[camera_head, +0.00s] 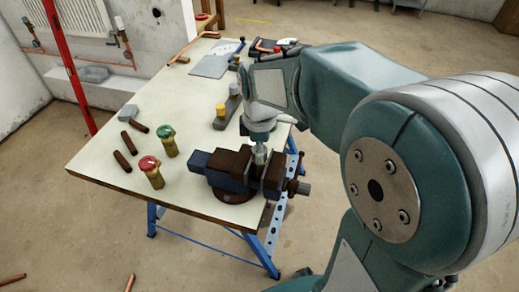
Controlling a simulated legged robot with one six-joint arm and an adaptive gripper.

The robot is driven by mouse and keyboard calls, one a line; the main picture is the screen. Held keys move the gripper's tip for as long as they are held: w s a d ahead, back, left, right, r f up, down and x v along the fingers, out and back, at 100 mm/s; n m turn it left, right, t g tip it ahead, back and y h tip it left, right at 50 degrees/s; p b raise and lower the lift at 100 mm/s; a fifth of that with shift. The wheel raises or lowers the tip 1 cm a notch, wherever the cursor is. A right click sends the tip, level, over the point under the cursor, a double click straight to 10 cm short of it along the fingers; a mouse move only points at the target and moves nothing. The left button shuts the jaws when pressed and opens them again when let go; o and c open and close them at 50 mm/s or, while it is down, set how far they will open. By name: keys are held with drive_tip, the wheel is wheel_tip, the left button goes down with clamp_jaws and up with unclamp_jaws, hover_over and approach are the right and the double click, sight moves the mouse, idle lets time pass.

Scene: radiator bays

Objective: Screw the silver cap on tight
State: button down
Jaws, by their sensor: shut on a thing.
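My gripper (260,140) points down over the vise (238,172) at the near right edge of the workbench. It is shut on the silver cap (259,150), of which only a small part shows below the gripper. A silver piece stands upright between the vise jaws, right under the gripper. The fingers and the cap's seat are small and partly hidden, so I cannot tell how far down the cap sits.
On the workbench (105,168), a red-topped valve (151,172) and a green-topped valve (167,141) stand left of the vise. A grey holder with yellow-topped parts (221,112) stands behind the vise.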

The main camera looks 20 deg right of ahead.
drive_tip(key=m, duration=0.5)
drive_tip(key=shift+m, duration=0.3)
drive_tip(key=m, duration=0.9)
drive_tip(key=shift+m, duration=0.4)
drive_tip(key=m, duration=0.4)
drive_tip(key=shift+m, duration=0.3)
drive_tip(key=shift+c, duration=1.9)
unclamp_jaws()
